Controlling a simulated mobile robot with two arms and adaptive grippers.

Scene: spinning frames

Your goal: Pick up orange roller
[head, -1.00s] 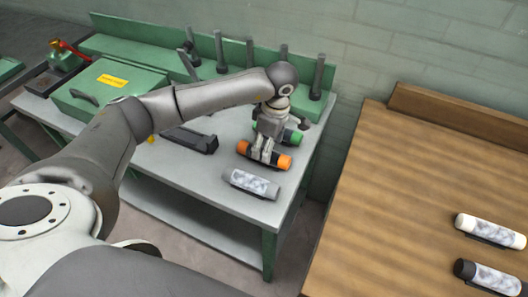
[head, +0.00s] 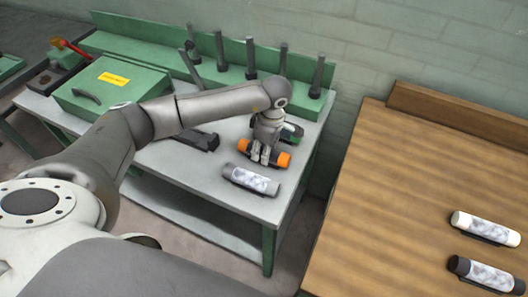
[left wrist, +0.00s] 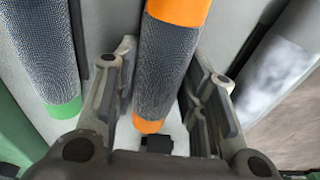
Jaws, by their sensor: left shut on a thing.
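The orange roller (head: 283,160) has orange ends and a dark textured middle. It lies on the grey workbench between a green roller and a grey-and-white roller. My left gripper (head: 264,158) reaches down from above and is shut on the orange roller around its middle. In the left wrist view the orange roller (left wrist: 168,62) runs between the two fingers of my left gripper (left wrist: 164,75). The fingers hide part of it in the head view. My right gripper is not in view.
The green roller (head: 293,132) lies just behind; the grey-and-white roller (head: 251,180) lies in front. A green toolbox (head: 102,88) and upright dark posts (head: 250,58) stand on the bench. A wooden table (head: 400,200) at right holds a white (head: 486,228) and a black-ended roller (head: 487,275).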

